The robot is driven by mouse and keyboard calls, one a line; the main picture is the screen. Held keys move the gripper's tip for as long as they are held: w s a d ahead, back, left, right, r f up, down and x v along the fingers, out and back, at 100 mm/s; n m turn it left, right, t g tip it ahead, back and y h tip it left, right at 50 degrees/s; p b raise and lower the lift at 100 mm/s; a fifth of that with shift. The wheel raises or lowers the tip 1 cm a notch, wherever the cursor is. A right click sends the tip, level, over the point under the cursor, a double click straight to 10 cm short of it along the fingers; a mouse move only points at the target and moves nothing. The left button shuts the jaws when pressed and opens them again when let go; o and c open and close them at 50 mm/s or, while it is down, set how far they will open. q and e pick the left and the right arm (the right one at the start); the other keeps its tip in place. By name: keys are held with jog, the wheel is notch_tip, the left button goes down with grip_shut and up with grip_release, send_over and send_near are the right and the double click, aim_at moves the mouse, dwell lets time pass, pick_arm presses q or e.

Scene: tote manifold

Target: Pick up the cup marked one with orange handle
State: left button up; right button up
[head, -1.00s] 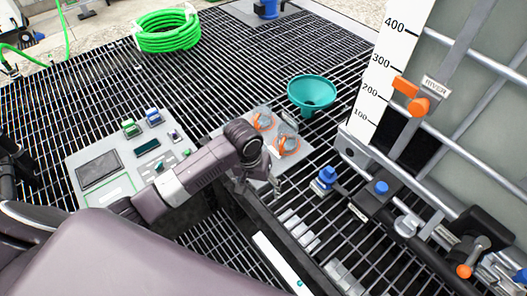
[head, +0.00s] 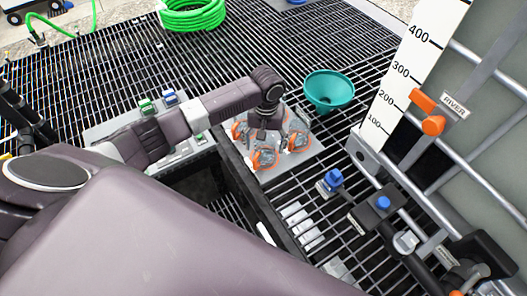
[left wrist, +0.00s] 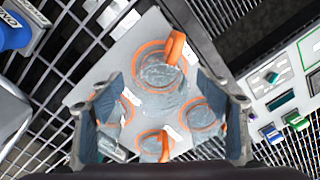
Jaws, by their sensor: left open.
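Several clear cups with orange rims and handles stand on a pale board (head: 300,158) on the grating. In the head view one cup (head: 265,157) is in front, another (head: 299,138) to the right, and one (head: 238,131) at the left, partly behind my gripper. I cannot read a number on any of them. My left gripper (head: 270,128) points down over the cups, open and empty. In the left wrist view its fingers (left wrist: 158,85) are spread either side of the group, with the largest-looking cup (left wrist: 160,72) at the top between the tips. My right gripper is not in view.
A teal funnel (head: 329,88) stands behind the cups. A blue-capped valve (head: 331,181) and pipework lie to the right, beside a white scale (head: 414,48). A control panel (head: 98,133) is partly behind my left arm. A green hose (head: 192,14) is coiled at the back.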

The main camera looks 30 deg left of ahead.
pick_arm(q)
jog(key=shift+f, duration=1.1)
jog(key=c, duration=1.3)
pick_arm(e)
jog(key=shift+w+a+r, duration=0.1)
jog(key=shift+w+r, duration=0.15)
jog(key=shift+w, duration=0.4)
pick_arm(q)
jog(key=shift+r, duration=0.2)
